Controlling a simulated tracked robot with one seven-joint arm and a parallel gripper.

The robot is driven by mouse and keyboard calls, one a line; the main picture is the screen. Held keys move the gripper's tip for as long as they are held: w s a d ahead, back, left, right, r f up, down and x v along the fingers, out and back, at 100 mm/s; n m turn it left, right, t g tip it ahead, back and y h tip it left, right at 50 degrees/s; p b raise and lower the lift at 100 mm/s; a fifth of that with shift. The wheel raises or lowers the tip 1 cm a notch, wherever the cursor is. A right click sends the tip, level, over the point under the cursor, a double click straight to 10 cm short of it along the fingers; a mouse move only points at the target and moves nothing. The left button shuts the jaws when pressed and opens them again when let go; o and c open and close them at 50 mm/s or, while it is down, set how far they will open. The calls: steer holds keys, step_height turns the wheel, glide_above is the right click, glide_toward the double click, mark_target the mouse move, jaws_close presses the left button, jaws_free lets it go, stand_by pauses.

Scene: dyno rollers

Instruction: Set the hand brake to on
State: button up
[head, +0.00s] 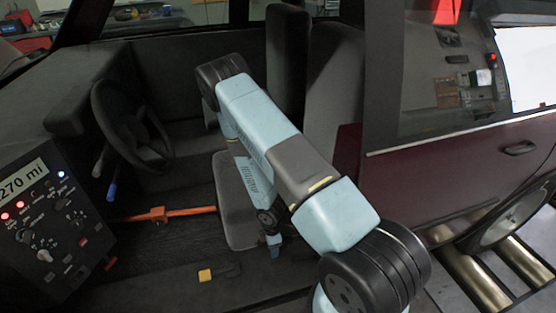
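No part is plainly marked as the hand brake in the head view. I cannot tell whether either is the hand brake. My arm reaches into the cab, bends at the top and comes down in front of the seat. My gripper (273,248) seems to be at its low end, right of the lever and bar and apart from both. Its fingers are mostly hidden by my arm.
A control box (48,225) with lit lamps and a "270 mi" display stands at the left. A yellow block (205,275) sits on the sill. The seat (236,195) is close by my arm. The dark red door (455,175) and metal rollers (480,285) are at right.

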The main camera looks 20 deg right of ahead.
step_height(320, 180, up, 13)
steer(key=shift+r, duration=0.15)
steer(key=w+d+r+m+t, duration=0.1)
steer(key=r+m, duration=0.1)
steer(key=r, duration=0.6)
steer(key=w+d+r+m+t, duration=0.1)
steer(key=w+r+m, duration=0.1)
steer(key=r, duration=0.6)
steer(key=w+d+r+m+h, duration=0.1)
steer(key=d+r+m, duration=0.1)
steer(key=r, duration=0.6)
steer(key=shift+w+r+m+t, duration=0.2)
steer(key=shift+r+m+t, duration=0.15)
steer(key=shift+m, duration=0.25)
